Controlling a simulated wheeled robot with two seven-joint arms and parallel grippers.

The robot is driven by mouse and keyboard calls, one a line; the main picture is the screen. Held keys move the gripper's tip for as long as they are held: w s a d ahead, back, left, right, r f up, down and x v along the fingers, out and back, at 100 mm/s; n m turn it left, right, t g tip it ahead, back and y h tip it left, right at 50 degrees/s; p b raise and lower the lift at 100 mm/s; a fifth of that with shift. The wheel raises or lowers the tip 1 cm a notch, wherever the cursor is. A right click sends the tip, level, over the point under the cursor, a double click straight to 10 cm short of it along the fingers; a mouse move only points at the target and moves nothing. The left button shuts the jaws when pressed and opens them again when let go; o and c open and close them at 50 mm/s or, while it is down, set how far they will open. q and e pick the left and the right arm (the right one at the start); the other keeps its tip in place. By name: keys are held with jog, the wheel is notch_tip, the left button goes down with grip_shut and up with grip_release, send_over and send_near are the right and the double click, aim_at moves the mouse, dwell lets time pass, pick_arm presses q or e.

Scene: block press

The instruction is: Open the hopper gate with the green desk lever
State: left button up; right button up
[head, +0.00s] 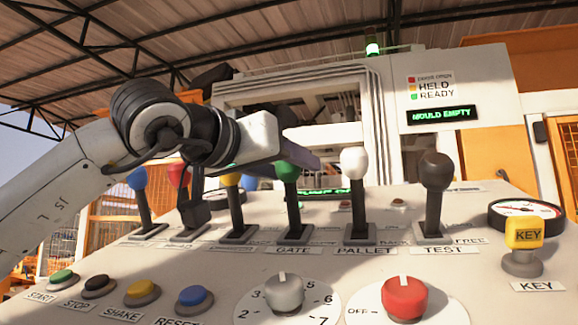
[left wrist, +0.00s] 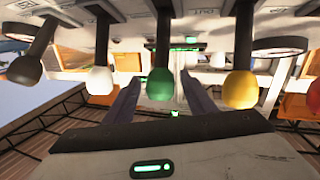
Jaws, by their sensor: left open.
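The green-knobbed lever (head: 288,173) stands upright behind the GATE label (head: 293,250) on the sloping desk. My left gripper (head: 300,157) reaches in from the left at knob height, and its fingers are partly hidden by the knob in the head view. In the left wrist view, which is upside down, the green knob (left wrist: 160,86) shows between the two spread fingers (left wrist: 160,78). The gripper is open and I see no finger closed on the knob. I cannot tell exactly how deep the knob sits between the fingers. My right gripper is not in view.
Blue (head: 138,179), red (head: 179,176) and yellow (head: 230,181) levers stand left of the green one, white (head: 354,161) and black (head: 435,171) to its right. Buttons and knobs line the front. A display (head: 441,115) reads MOULD EMPTY.

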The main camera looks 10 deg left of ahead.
pick_arm(q)
jog(key=shift+w+d, duration=0.15)
jog(key=shift+w, duration=0.2)
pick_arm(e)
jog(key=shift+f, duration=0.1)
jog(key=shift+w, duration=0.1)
